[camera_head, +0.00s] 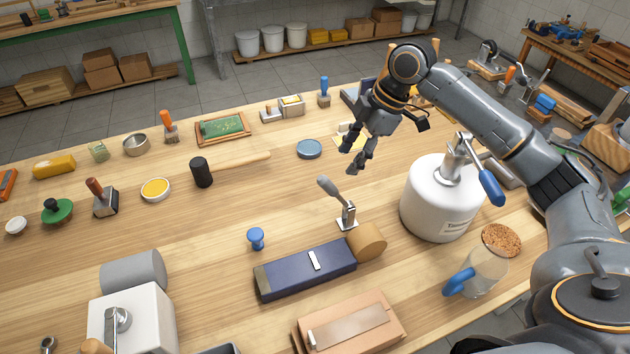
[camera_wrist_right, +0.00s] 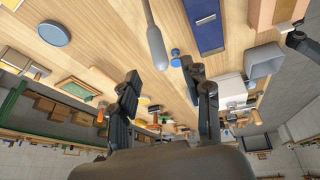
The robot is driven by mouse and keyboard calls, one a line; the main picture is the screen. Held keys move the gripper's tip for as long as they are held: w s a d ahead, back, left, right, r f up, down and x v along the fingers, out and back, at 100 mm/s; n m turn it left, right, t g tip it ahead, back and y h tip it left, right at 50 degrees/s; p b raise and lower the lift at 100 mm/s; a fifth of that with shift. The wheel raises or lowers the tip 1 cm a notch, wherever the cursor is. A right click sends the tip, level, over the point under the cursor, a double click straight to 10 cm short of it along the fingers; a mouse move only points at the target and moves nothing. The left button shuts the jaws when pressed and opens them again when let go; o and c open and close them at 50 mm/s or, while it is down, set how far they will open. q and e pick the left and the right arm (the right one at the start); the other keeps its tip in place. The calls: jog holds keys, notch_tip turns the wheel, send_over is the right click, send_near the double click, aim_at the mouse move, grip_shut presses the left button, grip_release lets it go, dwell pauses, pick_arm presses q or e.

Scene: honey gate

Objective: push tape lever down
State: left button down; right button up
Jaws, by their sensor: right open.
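The tape lever (camera_head: 329,189) has a grey, rounded handle on a small metal bracket and stands raised and tilted, beside a tan roll (camera_head: 367,242) at the end of a dark blue block (camera_head: 305,270). In the right wrist view the lever (camera_wrist_right: 155,42) reaches down from the top edge towards the gap between my fingers. My right gripper (camera_head: 351,161) is open and empty above the table, beyond the lever in the head view and apart from it. In the wrist view its fingers (camera_wrist_right: 160,78) are spread. My left gripper is not in view.
A white canister (camera_head: 435,215) with a blue-handled lever stands right of the tape lever. A glass jug (camera_head: 482,268) is nearer. A blue knob (camera_head: 256,238), a mallet (camera_head: 202,172) and a blue disc (camera_head: 309,149) lie to the left, with bare wood between them.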

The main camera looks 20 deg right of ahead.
aim_at(327, 186)
jog(key=p+x, duration=0.1)
jog(key=x, duration=0.5)
jog(key=p+x, duration=0.1)
jog(key=x, duration=0.4)
jog(key=shift+w+a+f+p, duration=0.2)
jog(key=shift+w+f+p, duration=0.1)
jog(key=shift+p, duration=0.05)
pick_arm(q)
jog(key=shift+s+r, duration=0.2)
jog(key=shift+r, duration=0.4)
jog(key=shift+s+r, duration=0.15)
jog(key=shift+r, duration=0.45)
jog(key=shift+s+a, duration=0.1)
pick_arm(e)
grip_shut()
